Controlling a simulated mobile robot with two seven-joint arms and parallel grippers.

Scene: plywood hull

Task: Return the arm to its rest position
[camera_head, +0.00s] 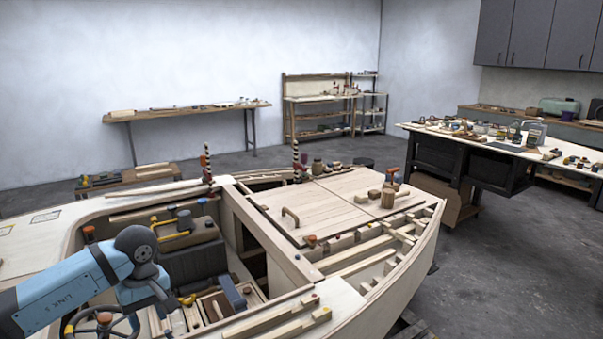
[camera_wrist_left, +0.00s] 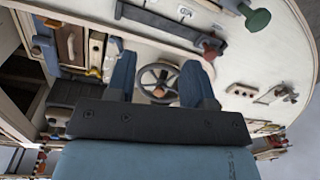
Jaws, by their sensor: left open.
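My left arm (camera_head: 55,295), blue with dark joints, comes in from the left and reaches over the plywood hull (camera_head: 372,312). My left gripper (camera_head: 150,300) hangs below the dark wrist joint, above the cockpit near the steering wheel (camera_head: 104,322). In the left wrist view the two blue fingers of the gripper (camera_wrist_left: 160,75) are spread apart with nothing held. The steering wheel (camera_wrist_left: 158,83) shows in the gap between them, and appears to lie beyond the fingertips. My right gripper is in neither view.
The hull's cockpit holds a dark seat (camera_head: 195,262), a blue lever (camera_head: 233,292) and yellow-handled parts. Wooden blocks (camera_head: 388,197) stand on the deck. A cluttered workbench (camera_head: 480,140) stands at right. Open grey floor (camera_head: 520,280) lies right of the hull.

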